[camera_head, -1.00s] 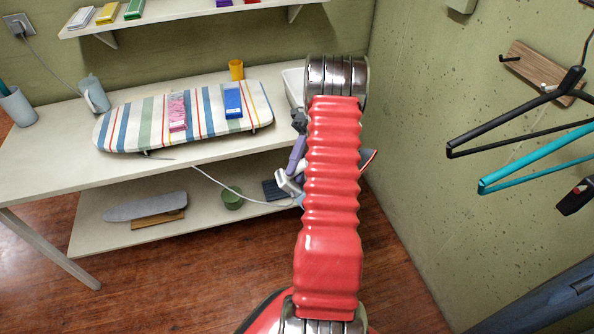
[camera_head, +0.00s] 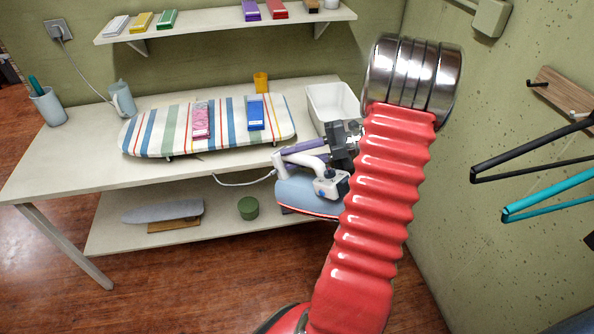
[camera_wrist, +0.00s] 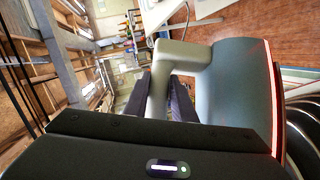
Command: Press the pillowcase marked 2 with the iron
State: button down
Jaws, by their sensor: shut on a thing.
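My gripper (camera_head: 308,150) is shut on the handle of the iron (camera_head: 305,192), which has a blue-grey body and a pale handle. The iron hangs in the air in front of the table's right front edge; my arm hides part of it. In the wrist view, the iron (camera_wrist: 232,90) fills the right of centre, its handle between my gripper's fingers (camera_wrist: 172,98). On the striped ironing board (camera_head: 228,120) lie a folded pink patterned cloth (camera_head: 201,120) and, right of it, a folded blue cloth (camera_head: 255,112). I cannot read a number on either.
Folded coloured cloths lie on the wall shelf (camera_head: 220,22). Hangers (camera_head: 530,150) jut from the right wall. The iron's cord (camera_head: 245,183) trails left.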

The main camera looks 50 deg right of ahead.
jog(key=w+r+m+t+h, duration=0.1)
jog(key=r, duration=0.1)
jog(key=w+r+m+t+h, duration=0.1)
jog(key=w+r+t+h, duration=0.1)
jog(key=r, duration=0.1)
jog(key=w+r+m+t+h, duration=0.1)
jog(key=r, duration=0.2)
jog(key=shift+w+d+r, duration=0.25)
jog(key=shift+w, duration=0.1)
notch_tip(320, 180, up, 8)
jog(key=w+d+t+h, duration=0.1)
jog(key=t+h, duration=0.1)
jog(key=t, duration=0.1)
jog(key=shift+w+h, duration=0.3)
jog(key=shift+w, duration=0.05)
